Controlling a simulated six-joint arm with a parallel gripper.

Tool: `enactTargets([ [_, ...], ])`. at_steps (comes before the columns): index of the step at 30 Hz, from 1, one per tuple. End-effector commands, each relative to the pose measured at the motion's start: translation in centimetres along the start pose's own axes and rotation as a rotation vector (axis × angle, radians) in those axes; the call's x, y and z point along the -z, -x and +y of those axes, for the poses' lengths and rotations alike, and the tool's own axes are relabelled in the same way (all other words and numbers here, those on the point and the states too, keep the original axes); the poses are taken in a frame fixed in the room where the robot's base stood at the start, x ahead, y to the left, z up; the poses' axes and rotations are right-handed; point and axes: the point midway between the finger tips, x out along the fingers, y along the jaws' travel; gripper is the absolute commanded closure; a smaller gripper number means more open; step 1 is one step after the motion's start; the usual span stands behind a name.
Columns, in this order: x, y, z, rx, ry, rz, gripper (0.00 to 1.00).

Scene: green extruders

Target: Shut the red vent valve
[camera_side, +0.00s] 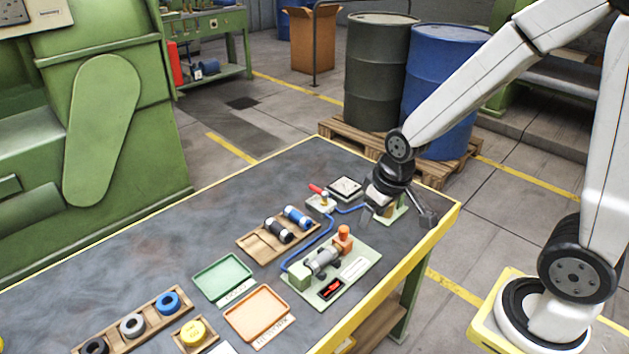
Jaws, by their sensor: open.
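The vent valve (324,200) stands on a small pale base near the far edge of the table. Its red handle (316,189) points up and to the left from the valve body. A blue hose (349,210) runs beside it. My gripper (398,217) is to the right of the valve, near the table's right corner, apart from the handle. Its jaws are spread and I see nothing between them that is held. A pale green part behind the jaws is partly hidden.
A square gauge plate (345,187) sits just behind the valve. A green fixture board (360,287) with a grey cylinder is in front. A wooden rack (257,246) with two spools, a green tray (222,275) and an orange tray (261,311) lie left.

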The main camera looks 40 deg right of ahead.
Motion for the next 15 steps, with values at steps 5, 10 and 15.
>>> enactTargets([
  [5, 4.7, -1.5, 1.6, 0.021, -0.020, 0.004, 0.40],
  [10, 9.1, -3.4, 3.5, 0.047, -0.031, 0.015, 0.40],
  [15, 13.1, -5.5, 5.9, 0.077, -0.042, 0.035, 0.40],
])
